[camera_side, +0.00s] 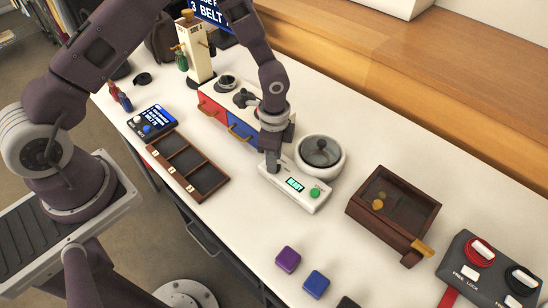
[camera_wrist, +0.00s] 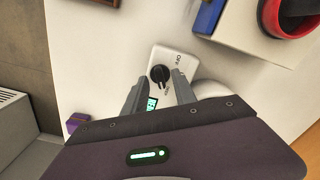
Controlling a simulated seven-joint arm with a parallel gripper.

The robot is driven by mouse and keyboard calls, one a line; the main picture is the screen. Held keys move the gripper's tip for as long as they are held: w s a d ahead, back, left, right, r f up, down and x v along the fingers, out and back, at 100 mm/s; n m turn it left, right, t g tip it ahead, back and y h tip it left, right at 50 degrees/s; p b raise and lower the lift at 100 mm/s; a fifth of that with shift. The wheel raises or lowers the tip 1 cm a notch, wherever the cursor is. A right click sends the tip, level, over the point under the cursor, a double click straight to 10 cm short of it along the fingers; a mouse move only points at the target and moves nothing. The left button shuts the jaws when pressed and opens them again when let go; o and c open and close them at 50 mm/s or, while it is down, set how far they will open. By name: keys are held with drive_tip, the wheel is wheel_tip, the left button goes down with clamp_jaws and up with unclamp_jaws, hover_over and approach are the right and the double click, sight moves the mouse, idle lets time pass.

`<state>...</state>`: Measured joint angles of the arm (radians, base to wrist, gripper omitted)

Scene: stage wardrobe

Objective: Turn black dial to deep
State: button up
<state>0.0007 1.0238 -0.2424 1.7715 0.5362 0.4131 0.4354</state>
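The black dial (camera_wrist: 160,76) sits on the end of a white control box (camera_wrist: 181,58), with "OFF" printed beside it and a smaller label too blurred to read. In the side view the white box (camera_side: 309,203) carries a lit green display and a green button; the dial is hidden behind my gripper there. My gripper (camera_wrist: 160,79) points down over the dial end, with its two fingers apart on either side of the dial. In the side view my gripper (camera_side: 272,167) is low over the box's left end. I cannot tell whether the fingers touch the dial.
A round pot with a lid (camera_side: 320,154) stands right behind the box. A drawer unit (camera_side: 240,131) is behind left, a brown compartment tray (camera_side: 208,194) left, and a dark wooden box (camera_side: 408,232) right. Purple (camera_side: 288,259) and blue (camera_side: 316,284) blocks lie in front.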

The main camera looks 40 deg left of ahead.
wheel_tip(320, 180, up, 7)
drive_tip(key=shift+f, duration=0.2)
drive_tip(key=s+a+r+n+t+y, duration=0.1)
drive_tip(key=s+a+r+n, duration=0.15)
drive_tip(key=r, duration=0.65)
drive_tip(key=s+a+r+n+t, duration=0.1)
drive_tip(key=s+a+r+n, duration=0.15)
drive_tip(key=r, duration=0.65)
drive_tip(key=s+r+n+t, duration=0.1)
drive_tip(key=s+r+n, duration=0.2)
drive_tip(key=s, duration=0.6)
drive_tip(key=s+r+n+t+h, duration=0.1)
drive_tip(key=s+r+n, duration=0.3)
drive_tip(key=s, duration=0.5)
wheel_tip(320, 180, up, 2)
drive_tip(key=shift+a+t, duration=0.3)
drive_tip(key=shift+t, duration=0.5)
